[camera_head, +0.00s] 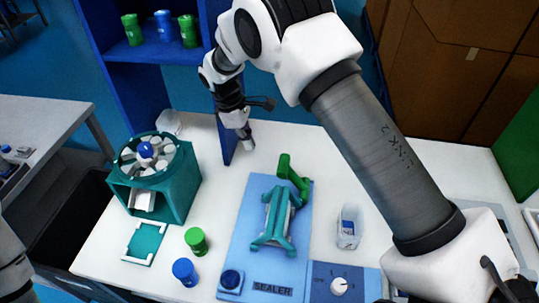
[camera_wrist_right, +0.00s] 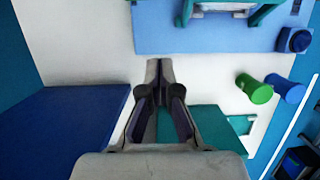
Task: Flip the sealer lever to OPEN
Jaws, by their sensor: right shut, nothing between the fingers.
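The sealer (camera_head: 269,250) is a blue base plate labelled SEALER with a teal frame, in the middle of the table in the head view. A green lever (camera_head: 292,176) stands at its back end. Part of the sealer base also shows at the top of the right wrist view (camera_wrist_right: 200,38), but the lever is not visible there. My right gripper (camera_head: 247,143) is shut and empty, beside the blue shelf post, left of and behind the lever and apart from it. Its closed fingers (camera_wrist_right: 159,68) show in the right wrist view. My left gripper is out of view.
A teal carousel (camera_head: 172,198) stands at left. A green jar (camera_head: 196,241) and blue jar (camera_head: 185,271) stand left of the sealer. A clear container (camera_head: 348,228) and dial panel (camera_head: 340,288) are right. A blue shelf (camera_head: 155,50) rises behind. My right forearm crosses above the table.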

